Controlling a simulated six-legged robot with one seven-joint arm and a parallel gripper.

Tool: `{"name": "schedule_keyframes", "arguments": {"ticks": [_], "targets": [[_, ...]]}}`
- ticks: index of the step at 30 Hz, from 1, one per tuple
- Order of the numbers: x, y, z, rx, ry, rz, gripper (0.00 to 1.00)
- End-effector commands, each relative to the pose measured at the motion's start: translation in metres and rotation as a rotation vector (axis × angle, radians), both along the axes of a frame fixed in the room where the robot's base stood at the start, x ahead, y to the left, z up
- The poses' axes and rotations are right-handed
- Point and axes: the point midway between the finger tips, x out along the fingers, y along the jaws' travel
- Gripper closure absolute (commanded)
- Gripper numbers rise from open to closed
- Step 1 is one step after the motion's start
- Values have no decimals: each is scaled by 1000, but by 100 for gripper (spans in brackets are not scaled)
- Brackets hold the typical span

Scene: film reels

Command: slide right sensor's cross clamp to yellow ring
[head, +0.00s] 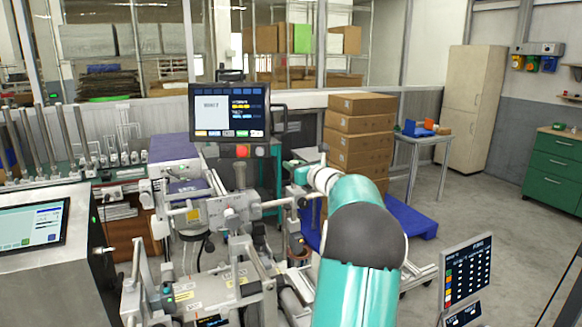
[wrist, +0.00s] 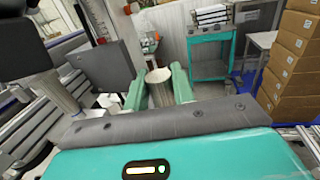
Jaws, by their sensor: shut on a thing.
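My gripper (wrist: 157,80) is shut on a pale metallic cylindrical knob (wrist: 160,88), with one teal finger on each side of it. In the head view my gripper (head: 300,176) is small and partly hidden behind my arm, at the right end of the machine's horizontal bar (head: 270,203). I cannot tell whether the knob belongs to the right sensor's cross clamp; the clamp body is not clear in either view. I cannot make out a yellow ring in either view.
The machine (head: 215,215) has a monitor (head: 229,112) above it. A control cabinet screen (head: 33,227) is at the left, and a small display panel (head: 466,272) at the lower right. Stacked cartons (head: 358,135) stand on a blue pallet (head: 410,218) behind. Floor is free at the right.

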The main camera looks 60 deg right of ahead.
Motion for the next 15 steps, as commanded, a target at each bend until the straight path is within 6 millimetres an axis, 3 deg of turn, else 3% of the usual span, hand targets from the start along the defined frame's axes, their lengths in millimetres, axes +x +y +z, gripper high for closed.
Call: {"name": "schedule_keyframes", "arguments": {"ticks": [1, 4, 15], "targets": [[0, 0, 0, -1, 0, 0, 73], [1, 0, 0, -1, 0, 0, 55], [-5, 2, 0, -1, 1, -1, 55]]}}
